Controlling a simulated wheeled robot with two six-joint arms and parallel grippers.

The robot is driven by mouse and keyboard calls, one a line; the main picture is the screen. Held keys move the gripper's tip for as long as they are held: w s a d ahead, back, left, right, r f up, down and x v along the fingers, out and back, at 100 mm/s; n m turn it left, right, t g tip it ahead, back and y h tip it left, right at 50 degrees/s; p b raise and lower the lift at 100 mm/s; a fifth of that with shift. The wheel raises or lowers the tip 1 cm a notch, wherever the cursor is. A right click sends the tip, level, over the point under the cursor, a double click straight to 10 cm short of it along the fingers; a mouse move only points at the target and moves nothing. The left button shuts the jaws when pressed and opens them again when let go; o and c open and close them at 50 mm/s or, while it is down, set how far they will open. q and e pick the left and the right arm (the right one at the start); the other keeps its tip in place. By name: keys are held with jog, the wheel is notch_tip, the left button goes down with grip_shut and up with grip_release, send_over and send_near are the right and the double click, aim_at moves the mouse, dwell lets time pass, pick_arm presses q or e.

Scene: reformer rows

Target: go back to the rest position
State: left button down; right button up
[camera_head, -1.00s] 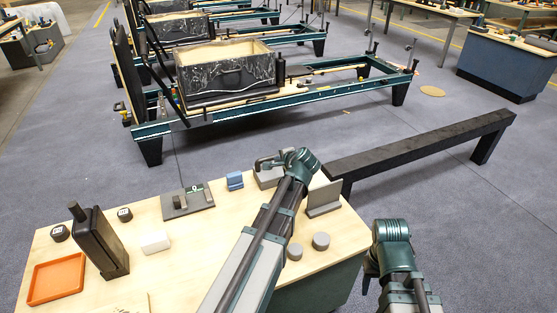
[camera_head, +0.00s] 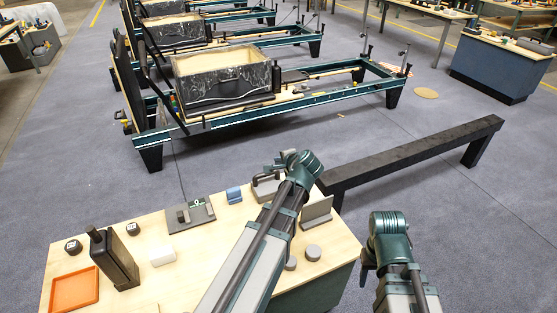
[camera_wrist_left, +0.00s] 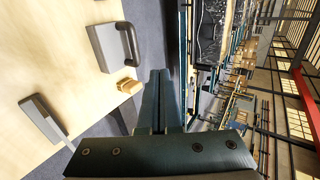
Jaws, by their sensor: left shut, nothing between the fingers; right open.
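My left arm reaches up the middle of the head view, over the wooden table. Its gripper (camera_head: 272,167) points left near the table's far edge, close to a grey block with a dark handle (camera_head: 264,190). In the left wrist view the left gripper's fingers (camera_wrist_left: 157,98) are together with nothing between them. The block (camera_wrist_left: 106,48) is beside them there, apart from the fingers. My right gripper (camera_head: 368,262) hangs low beyond the table's right edge, mostly hidden by its own wrist; it is open, and I see nothing held in it.
The table (camera_head: 210,262) carries an orange tray (camera_head: 74,290), a black bottle-like object (camera_head: 115,260), a white block (camera_head: 162,255) and grey pieces. A long black bench (camera_head: 415,155) stands beyond my right arm. Reformers (camera_head: 270,105) stand behind. Grey floor is open between.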

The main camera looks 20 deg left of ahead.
pick_arm(q)
jog(key=s+d+n+g+h+p, duration=0.4)
jog(key=s+d+g+h+p, duration=0.3)
jog(key=s+d, duration=1.6)
jog(key=shift+s+d+f+n+g+p, duration=0.3)
jog(key=shift+s+d+f+p, duration=0.25)
jog(key=shift+d, duration=0.6)
